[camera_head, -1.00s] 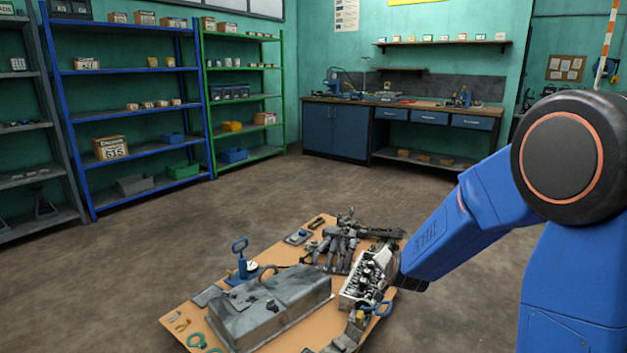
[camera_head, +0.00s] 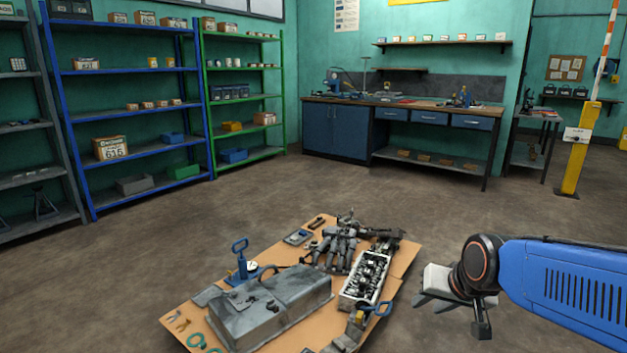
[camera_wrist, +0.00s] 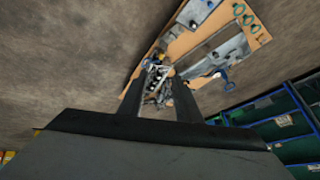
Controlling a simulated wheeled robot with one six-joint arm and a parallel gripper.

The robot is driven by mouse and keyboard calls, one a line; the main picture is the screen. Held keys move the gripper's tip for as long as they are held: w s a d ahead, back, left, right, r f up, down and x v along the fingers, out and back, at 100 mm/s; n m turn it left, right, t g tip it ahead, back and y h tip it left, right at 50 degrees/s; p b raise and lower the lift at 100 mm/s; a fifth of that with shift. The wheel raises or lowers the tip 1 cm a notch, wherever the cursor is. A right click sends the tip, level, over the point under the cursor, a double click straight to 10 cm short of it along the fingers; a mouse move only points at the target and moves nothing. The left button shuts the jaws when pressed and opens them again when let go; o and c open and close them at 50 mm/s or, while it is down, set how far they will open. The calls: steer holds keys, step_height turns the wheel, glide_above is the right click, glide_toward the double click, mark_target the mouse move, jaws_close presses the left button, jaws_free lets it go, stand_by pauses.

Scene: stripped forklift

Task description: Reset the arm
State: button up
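My blue arm (camera_head: 570,287) reaches in from the right edge in the head view. My gripper (camera_head: 432,303) is at its end, over the floor just right of the cardboard sheet and apart from it. In the wrist view my gripper (camera_wrist: 159,88) shows two dark fingers spread apart, open. Nothing is seen held between them; the metal parts in the gap lie farther away on the sheet.
The cardboard sheet (camera_head: 298,338) carries a grey metal tank (camera_head: 265,312), an engine head (camera_head: 366,278), a blue jack (camera_head: 240,262) and dark parts. Shelves (camera_head: 138,149), a workbench (camera_head: 340,130) and a yellow post (camera_head: 580,150) stand behind. The floor between is clear.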

steer(key=s+d+n+g+h, duration=0.1)
steer(key=s+d+n+g, duration=0.1)
steer(key=s, duration=1.3)
steer(key=shift+s+d+r+n, duration=0.4)
steer(key=shift+d, duration=0.25)
stand_by(0.4)
